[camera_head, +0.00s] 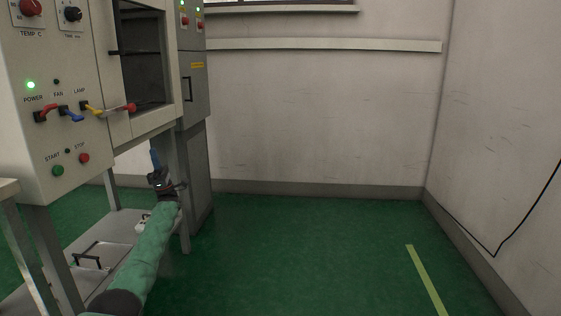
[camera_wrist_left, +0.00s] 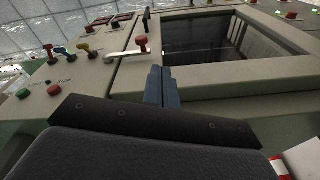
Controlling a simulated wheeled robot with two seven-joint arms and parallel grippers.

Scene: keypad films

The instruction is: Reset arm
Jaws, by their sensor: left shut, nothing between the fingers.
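My left arm comes in from the lower left in the head view, in a green sleeve. My left gripper (camera_head: 154,158) is at its far end, below the cabinet's window. In the left wrist view the blue fingers of the left gripper (camera_wrist_left: 162,88) are shut together, with nothing between them. They point toward the cabinet front (camera_wrist_left: 80,75), near the lower corner of the window frame. A handle with a red knob (camera_wrist_left: 142,45) shows just beyond the fingertips. I cannot tell the exact gap to the cabinet. My right gripper is in neither view.
The control panel (camera_head: 85,135) carries red, blue and yellow levers, a green button (camera_head: 58,170), a red button (camera_head: 84,158) and a lit green POWER lamp (camera_head: 30,85). A grey cabinet (camera_head: 196,90) stands behind. A low shelf (camera_head: 115,232) is below. Green floor (camera_head: 300,255) is clear at right.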

